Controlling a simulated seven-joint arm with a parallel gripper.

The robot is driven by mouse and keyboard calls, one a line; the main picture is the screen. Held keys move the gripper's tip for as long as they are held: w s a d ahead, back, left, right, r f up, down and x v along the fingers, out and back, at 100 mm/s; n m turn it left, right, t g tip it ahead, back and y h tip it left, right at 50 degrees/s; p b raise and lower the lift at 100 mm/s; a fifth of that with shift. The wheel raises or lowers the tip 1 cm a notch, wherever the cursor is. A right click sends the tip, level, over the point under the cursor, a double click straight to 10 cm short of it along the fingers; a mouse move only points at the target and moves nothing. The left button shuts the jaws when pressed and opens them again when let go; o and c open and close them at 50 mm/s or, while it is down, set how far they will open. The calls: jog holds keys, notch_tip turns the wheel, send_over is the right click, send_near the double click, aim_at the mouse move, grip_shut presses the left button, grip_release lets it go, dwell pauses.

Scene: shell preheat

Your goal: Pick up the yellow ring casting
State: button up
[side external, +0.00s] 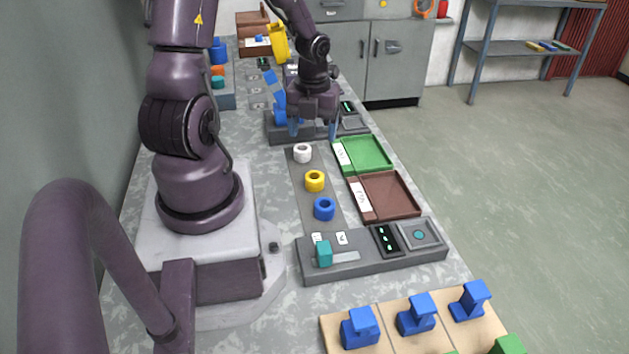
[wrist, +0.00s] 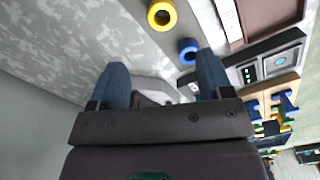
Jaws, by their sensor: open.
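The yellow ring casting (side external: 315,181) lies on a grey strip on the bench, between a white ring (side external: 302,153) and a blue ring (side external: 324,208). In the wrist view the yellow ring (wrist: 162,15) is at the top edge, partly cut off, beyond my fingertips. My gripper (side external: 314,130) is open and empty, above the bench past the white ring, on the far side from the yellow ring. Its two blue fingers (wrist: 162,82) are spread in the wrist view. The blue ring (wrist: 188,50) shows near the right finger there.
A green tray (side external: 387,149) and a brown tray (side external: 412,201) lie right of the rings. A grey device with a teal block (side external: 324,253) stands nearer the camera. Blue fixtures (side external: 359,328) stand on wooden boards in front. Bench left of the strip is clear.

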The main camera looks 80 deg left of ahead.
aim_at(314, 177)
notch_tip(314, 177, down, 13)
jog(key=shift+w+d+r, duration=0.1)
jog(key=shift+d, duration=0.05)
dwell(0.5)
jog(key=shift+c, duration=0.5)
jog(key=c, duration=0.9)
